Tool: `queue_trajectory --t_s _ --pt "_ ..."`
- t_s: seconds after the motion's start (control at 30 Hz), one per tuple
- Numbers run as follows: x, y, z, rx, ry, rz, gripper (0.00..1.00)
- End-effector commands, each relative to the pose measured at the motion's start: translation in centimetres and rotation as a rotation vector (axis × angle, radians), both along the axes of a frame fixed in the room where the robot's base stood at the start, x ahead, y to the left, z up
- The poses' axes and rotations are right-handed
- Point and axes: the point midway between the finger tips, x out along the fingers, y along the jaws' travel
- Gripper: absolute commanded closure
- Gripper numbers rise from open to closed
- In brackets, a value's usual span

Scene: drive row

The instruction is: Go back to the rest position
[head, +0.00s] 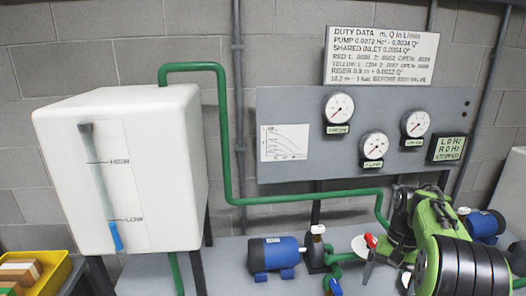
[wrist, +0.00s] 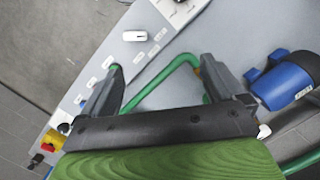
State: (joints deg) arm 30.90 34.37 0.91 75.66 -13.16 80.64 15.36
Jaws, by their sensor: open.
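My gripper (wrist: 162,72) is open and empty in the wrist view, its two dark fingers spread above the grey bench. A green pipe (wrist: 156,85) runs below and between the fingers, and I cannot tell how far under them it lies. In the head view my green and black arm stands at the lower right, over the bench's right part. The fingers are not clear there. No rest position is marked in either view.
A white tank (head: 160,190) stands left, a yellow bin (head: 52,274) beside it. A blue pump (head: 272,254) and a red-handled valve (head: 370,241) are on the bench. A gauge panel (head: 290,105) hangs behind. A red-yellow button (wrist: 54,140) sits at the bench edge.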

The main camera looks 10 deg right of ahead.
Motion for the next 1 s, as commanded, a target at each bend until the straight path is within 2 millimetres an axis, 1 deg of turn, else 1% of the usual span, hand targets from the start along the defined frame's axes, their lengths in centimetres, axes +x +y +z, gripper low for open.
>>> queue_trajectory --t_s 0.03,0.07,0.1,0.17,0.2,0.27,0.3,0.37,0.4,0.5,0.6,0.63,0.7,0.77,1.0 --pt "-0.7 2.6 2.6 -0.025 -0.052 0.046 0.04" --pt "-1.3 4.0 3.8 -0.038 -0.081 0.073 0.04" --pt "-2.2 5.8 5.4 -0.056 -0.122 0.108 0.04" --pt "-3.9 8.4 7.3 -0.081 -0.185 0.161 0.04" --pt "-5.3 10.1 8.4 -0.097 -0.227 0.198 0.04" --pt "-7.5 12.4 9.5 -0.121 -0.291 0.250 0.04" --pt "-9.2 13.7 10.1 -0.137 -0.334 0.286 0.04" --pt "-11.8 15.5 10.5 -0.157 -0.398 0.340 0.04" --pt "-13.6 16.5 10.5 -0.171 -0.442 0.374 0.04" --pt "-17.5 18.2 9.7 -0.200 -0.544 0.454 0.04" --pt "-20.2 18.9 8.6 -0.220 -0.616 0.509 0.04" --pt "-20.7 19.0 8.3 -0.223 -0.630 0.519 0.04" --pt "-21.4 19.2 7.8 -0.229 -0.652 0.535 0.04" --pt "-21.6 19.2 7.6 -0.230 -0.657 0.541 0.04" --pt "-21.6 19.2 7.6 -0.230 -0.656 0.539 0.04"
